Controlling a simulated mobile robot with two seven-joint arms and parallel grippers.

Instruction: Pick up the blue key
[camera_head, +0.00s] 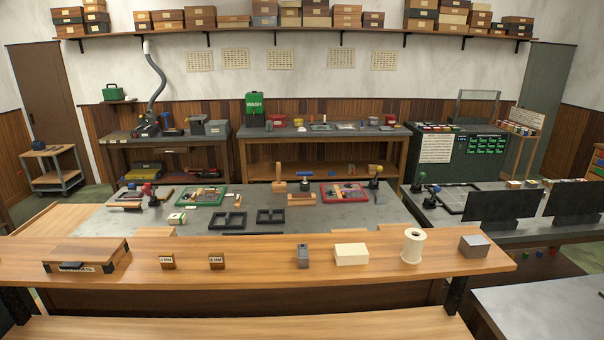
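I cannot make out a thing that is clearly a blue key. Small coloured pieces in green, red and blue (552,253) show under the right desk's front edge, too small to identify. Small coloured knobs also show on the grey middle table (270,195), one at its left (147,189) and one at its right (378,171). Coloured items also line the top of the dark cabinet (437,127) at the back right. Neither of my grippers is in view, and nothing held shows.
The nearest wooden bench (200,287) bears a wooden box (86,255), two small labelled blocks, a grey block (303,256), a cream block (351,254), a white spool (412,245) and a grey cube (474,246). Two dark screens (503,211) stand at right. Its front strip is clear.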

